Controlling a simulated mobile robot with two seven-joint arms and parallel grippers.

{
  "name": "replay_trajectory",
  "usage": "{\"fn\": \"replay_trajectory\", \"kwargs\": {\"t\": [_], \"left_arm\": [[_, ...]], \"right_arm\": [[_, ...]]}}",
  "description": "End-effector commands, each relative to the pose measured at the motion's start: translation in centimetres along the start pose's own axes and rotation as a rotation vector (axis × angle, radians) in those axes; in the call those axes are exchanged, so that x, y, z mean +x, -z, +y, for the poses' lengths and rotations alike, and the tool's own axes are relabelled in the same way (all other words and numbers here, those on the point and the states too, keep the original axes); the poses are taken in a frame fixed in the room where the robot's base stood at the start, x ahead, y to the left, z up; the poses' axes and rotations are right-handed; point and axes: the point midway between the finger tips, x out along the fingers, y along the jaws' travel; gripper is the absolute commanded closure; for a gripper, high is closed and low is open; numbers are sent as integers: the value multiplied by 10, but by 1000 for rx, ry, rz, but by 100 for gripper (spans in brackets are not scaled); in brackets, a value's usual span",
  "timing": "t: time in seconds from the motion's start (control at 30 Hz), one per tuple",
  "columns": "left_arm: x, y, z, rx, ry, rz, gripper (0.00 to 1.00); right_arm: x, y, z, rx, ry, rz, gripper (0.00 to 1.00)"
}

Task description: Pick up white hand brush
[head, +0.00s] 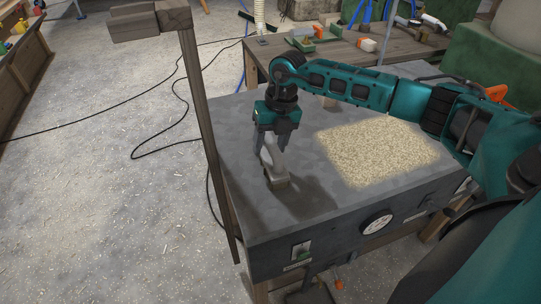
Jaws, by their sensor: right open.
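The white hand brush (274,166) stands or lies on the grey top of a machine table (310,200), near its left edge. It looks pale grey-white, with a thicker block at its near end. My right gripper (270,145) points down right over the brush's far end, with its fingers open around or just above it. I cannot tell whether the fingers touch the brush. The fingers partly hide its far end. My left gripper is not in view.
A patch of sawdust (378,150) covers the table's right part. A wooden post (200,110) rises at the table's left edge. A workbench (350,55) with tools stands behind. A black cable (150,100) crosses the floor at left.

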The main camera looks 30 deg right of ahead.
Motion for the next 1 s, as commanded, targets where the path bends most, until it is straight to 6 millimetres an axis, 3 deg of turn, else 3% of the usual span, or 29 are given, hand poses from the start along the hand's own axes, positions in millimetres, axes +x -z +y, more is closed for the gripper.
{"fn": "replay_trajectory", "kwargs": {"t": [0.1,0.67,1.0], "left_arm": [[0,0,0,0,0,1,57],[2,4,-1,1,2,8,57],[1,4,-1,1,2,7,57]], "right_arm": [[0,0,0,0,0,0,46],[-1,0,0,0,0,0,100],[-5,0,1,0,-1,-1,100]]}}
